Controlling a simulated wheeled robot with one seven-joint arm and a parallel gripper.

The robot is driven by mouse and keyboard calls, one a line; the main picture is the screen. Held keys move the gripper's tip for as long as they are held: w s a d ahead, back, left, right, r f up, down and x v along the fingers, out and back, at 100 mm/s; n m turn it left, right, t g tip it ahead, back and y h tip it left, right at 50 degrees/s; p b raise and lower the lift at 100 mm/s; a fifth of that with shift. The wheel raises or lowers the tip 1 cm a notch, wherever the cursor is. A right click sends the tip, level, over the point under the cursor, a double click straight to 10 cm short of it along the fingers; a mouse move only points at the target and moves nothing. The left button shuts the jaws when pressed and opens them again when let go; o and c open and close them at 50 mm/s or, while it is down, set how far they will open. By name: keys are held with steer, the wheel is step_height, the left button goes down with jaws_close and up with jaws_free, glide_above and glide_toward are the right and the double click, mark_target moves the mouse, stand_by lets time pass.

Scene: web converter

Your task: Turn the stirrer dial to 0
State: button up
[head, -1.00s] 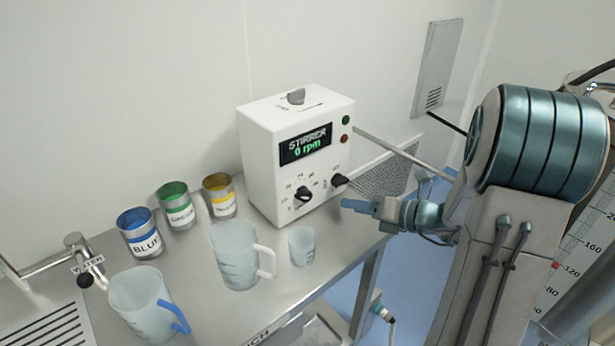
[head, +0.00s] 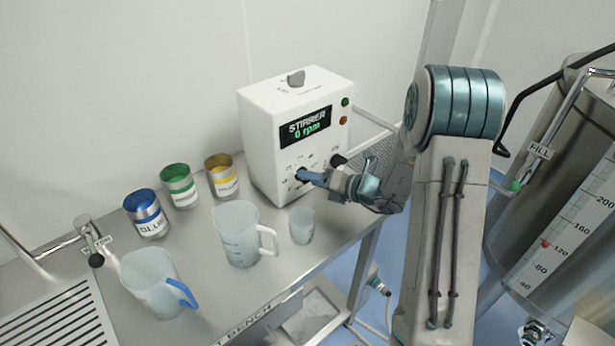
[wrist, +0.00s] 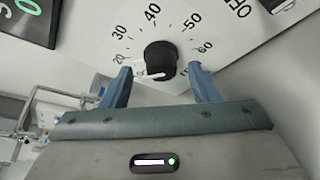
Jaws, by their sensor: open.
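The stirrer box (head: 262,140) is white and stands at the back of the bench. Its display (head: 305,127) reads "STIRRER 0 rpm". The black stirrer dial (wrist: 160,57) sits on a face marked 20 to 60 in the wrist view. A pale mark on its lower edge lies toward the lower left; the number beside it is not clear. My gripper (wrist: 160,70) is open, its blue fingers left and right of the dial's lower part, with gaps visible. In the head view my gripper (head: 309,176) is at the front panel and partly hides the dial.
A second black knob (head: 338,160) is right of the dial, close to my gripper. A beaker (head: 302,226) and jug (head: 236,236) stand in front of the box. Blue (head: 149,214), green (head: 180,186) and yellow (head: 222,178) cans stand left. A tank (head: 570,220) is at right.

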steer(key=shift+w+a+f, duration=0.15)
steer(key=shift+w+a, duration=0.1)
steer(key=shift+a, duration=0.1)
steer(key=c, duration=1)
steer(key=shift+o, duration=0.2)
